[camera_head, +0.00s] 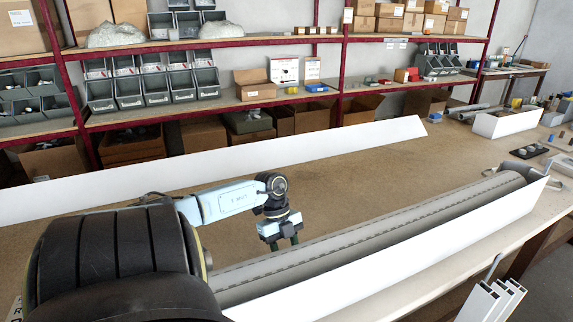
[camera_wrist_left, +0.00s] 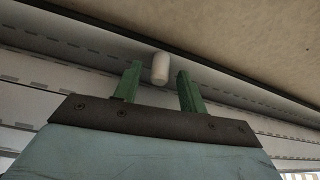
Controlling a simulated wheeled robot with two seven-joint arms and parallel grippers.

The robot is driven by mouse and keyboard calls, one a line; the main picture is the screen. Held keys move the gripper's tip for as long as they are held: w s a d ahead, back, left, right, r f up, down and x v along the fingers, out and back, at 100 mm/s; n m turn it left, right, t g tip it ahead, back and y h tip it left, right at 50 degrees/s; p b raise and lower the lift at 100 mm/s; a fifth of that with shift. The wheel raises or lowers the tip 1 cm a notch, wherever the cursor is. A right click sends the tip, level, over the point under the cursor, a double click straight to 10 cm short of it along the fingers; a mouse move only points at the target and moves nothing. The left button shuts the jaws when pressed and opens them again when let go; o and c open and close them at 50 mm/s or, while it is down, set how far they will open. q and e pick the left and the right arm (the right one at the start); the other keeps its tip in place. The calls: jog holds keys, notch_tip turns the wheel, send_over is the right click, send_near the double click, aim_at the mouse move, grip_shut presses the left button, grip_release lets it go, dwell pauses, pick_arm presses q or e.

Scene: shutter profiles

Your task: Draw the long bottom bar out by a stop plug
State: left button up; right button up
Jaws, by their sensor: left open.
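A short whitish stop plug (camera_wrist_left: 160,68) stands between the fingertips, with a visible gap on each side. It is on or just in front of a pale long bar (camera_wrist_left: 225,88) at the shutter's edge, bordered by a dark strip; I cannot tell exactly where it joins. The plug cannot be made out in the head view. My right gripper is not in view.
A long white panel (camera_head: 340,283) runs along the shutter's front side, and another (camera_head: 220,160) stands across the back of the bench. The brown bench top (camera_head: 375,175) between them is largely clear. Shelves with bins and boxes stand behind. White profile ends (camera_head: 490,298) show at the lower right.

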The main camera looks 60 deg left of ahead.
pick_arm(q)
jog(key=shift+c, duration=0.2)
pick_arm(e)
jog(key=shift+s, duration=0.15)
pick_arm(q)
grip_shut()
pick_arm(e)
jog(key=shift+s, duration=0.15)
